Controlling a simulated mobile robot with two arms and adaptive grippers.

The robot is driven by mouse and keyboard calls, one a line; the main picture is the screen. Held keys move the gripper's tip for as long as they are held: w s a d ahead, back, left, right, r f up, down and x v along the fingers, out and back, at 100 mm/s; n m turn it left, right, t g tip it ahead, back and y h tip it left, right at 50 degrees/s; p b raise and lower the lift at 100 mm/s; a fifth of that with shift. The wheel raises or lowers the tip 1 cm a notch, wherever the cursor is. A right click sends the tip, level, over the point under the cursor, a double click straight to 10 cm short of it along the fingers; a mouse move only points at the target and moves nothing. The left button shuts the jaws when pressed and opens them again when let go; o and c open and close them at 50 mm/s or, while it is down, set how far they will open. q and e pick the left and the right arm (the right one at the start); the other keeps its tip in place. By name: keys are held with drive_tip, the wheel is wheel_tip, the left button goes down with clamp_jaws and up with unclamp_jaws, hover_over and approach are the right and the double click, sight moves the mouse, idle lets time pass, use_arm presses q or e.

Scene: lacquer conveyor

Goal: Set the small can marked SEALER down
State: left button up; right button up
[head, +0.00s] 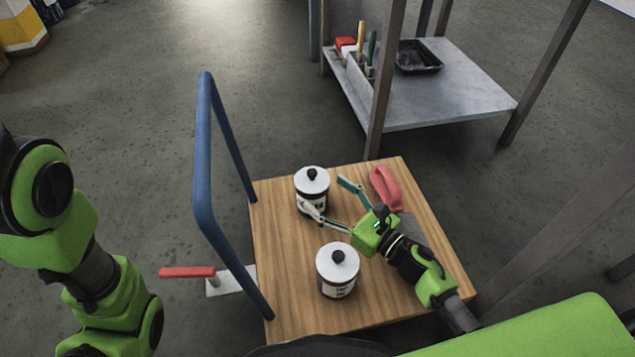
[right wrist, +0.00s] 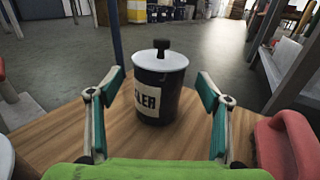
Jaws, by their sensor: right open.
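The small SEALER can (head: 312,188), dark with a white lid, black knob and pale label, stands upright on the wooden cart top (head: 285,275). In the right wrist view the can (right wrist: 160,90) shows the label end "LER" facing me. My right gripper (head: 326,194) is open, its fingers spread to either side of the can's near side; in the right wrist view (right wrist: 160,78) a gap shows between each finger and the can. A second white-lidded can (head: 338,272) stands nearer me, its label unreadable. My left arm shows at the left, but its gripper is out of view.
A red object (head: 386,188) lies on the cart right of the gripper, close to the right finger. A blue rail (head: 203,150) rises along the cart's left edge. A grey shelf (head: 450,100) with a black tray (head: 418,57) stands beyond. The wood left of the cans is clear.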

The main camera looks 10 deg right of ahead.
drive_tip(key=shift+v, duration=0.85)
